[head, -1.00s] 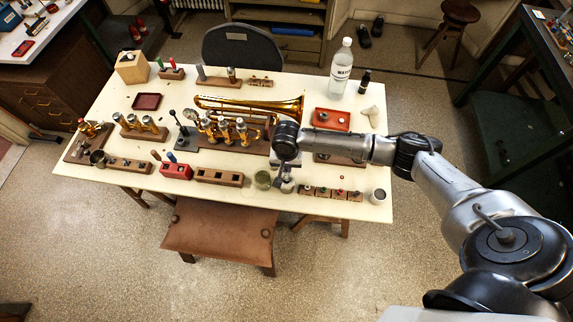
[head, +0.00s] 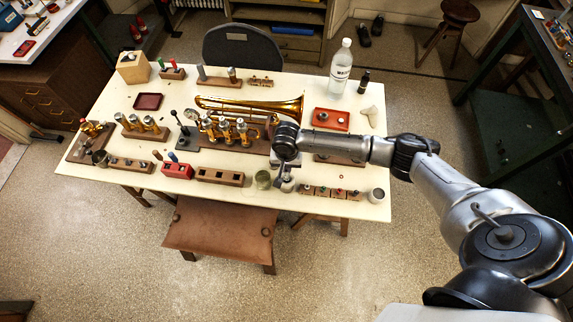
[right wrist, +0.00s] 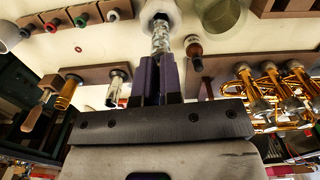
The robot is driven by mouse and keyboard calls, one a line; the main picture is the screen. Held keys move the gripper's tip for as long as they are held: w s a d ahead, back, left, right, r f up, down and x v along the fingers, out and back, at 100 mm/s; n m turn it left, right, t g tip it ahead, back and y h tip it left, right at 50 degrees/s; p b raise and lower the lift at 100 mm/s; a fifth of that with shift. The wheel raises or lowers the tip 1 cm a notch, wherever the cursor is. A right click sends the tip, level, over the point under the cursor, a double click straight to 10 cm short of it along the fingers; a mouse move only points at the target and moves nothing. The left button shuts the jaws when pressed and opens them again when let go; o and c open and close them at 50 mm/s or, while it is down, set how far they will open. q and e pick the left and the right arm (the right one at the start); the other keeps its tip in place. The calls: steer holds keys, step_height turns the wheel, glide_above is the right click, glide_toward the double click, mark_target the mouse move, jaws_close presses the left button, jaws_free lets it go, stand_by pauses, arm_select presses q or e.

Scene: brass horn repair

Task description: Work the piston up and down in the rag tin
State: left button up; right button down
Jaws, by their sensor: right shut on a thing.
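In the right wrist view my right gripper (right wrist: 160,78) has its two purple fingers shut on a silvery piston (right wrist: 162,38). The piston's far end is at the mouth of a pale, round rag tin (right wrist: 158,10); how deep it sits is hidden. In the head view my right gripper (head: 287,178) points down over the rag tin (head: 287,187) at the front edge of the table and covers most of the piston. My left gripper is in neither view.
A greenish glass jar (head: 263,180) stands close left of the tin. A block with coloured caps (head: 331,193) stands close right, then a grey cup (head: 376,195). The brass horn (head: 250,104) lies behind. A water bottle (head: 341,67) stands at the back right.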

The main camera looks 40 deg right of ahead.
steer(key=shift+f, duration=0.1)
steer(key=shift+f+b, duration=0.75)
steer(key=shift+f, duration=1.75)
steer(key=shift+r, duration=0.1)
steer(key=shift+r+p, duration=0.65)
steer(key=shift+p, duration=0.55)
steer(key=shift+f, duration=0.1)
